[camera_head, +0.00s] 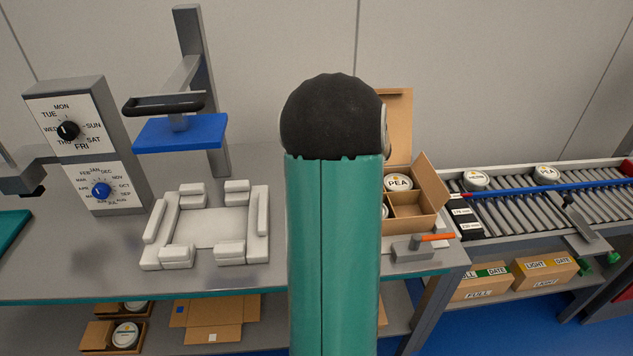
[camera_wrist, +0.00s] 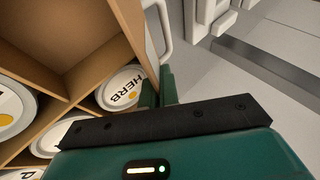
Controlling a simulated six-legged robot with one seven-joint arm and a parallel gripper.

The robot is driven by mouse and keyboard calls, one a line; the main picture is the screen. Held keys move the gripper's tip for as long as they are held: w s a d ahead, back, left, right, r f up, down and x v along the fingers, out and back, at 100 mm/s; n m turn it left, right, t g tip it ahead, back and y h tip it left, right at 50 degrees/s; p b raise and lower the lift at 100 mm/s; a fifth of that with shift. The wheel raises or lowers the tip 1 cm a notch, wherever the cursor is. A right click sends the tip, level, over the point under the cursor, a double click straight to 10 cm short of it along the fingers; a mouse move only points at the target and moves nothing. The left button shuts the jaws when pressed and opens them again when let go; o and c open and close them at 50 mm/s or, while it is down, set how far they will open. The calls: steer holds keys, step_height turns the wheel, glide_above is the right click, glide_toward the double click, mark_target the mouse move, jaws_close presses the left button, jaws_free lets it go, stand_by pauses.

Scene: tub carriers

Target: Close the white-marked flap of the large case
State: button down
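The large case (camera_head: 413,222) is an open cardboard box with compartments on the bench, partly hidden behind my arm in the head view. Its back flap (camera_head: 397,115) stands upright, and its right flap (camera_head: 431,180) stands up and leans outward. No white mark shows on either flap, and the case's left side is hidden. In the wrist view the case's dividers (camera_wrist: 92,70) and several tubs fill the left, including a HERB tub (camera_wrist: 121,88). My gripper (camera_wrist: 159,92) has its green fingers close together beside the case wall, seemingly empty; contact is unclear. The head view hides it.
A white padded fixture (camera_head: 210,228) lies left of my arm. A toggle clamp (camera_head: 412,248) with an orange handle stands in front of the case. A roller conveyor (camera_head: 530,205) with tubs is at right. A blue plate (camera_head: 180,132) overhangs the bench at left.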

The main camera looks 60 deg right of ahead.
steer(key=t+y, duration=0.1)
steer(key=t, duration=0.1)
steer(key=f+m+t+y, duration=0.1)
steer(key=shift+s+d+f+t+y, duration=0.1)
steer(key=shift+s+d+t+y, duration=0.2)
steer(key=shift+s+d, duration=0.1)
stand_by(0.5)
steer(key=c, duration=1.6)
jaws_free()
steer(key=shift+c, duration=0.2)
steer(key=v, duration=1.3)
steer(key=shift+s, duration=0.4)
steer(key=shift+d, duration=0.15)
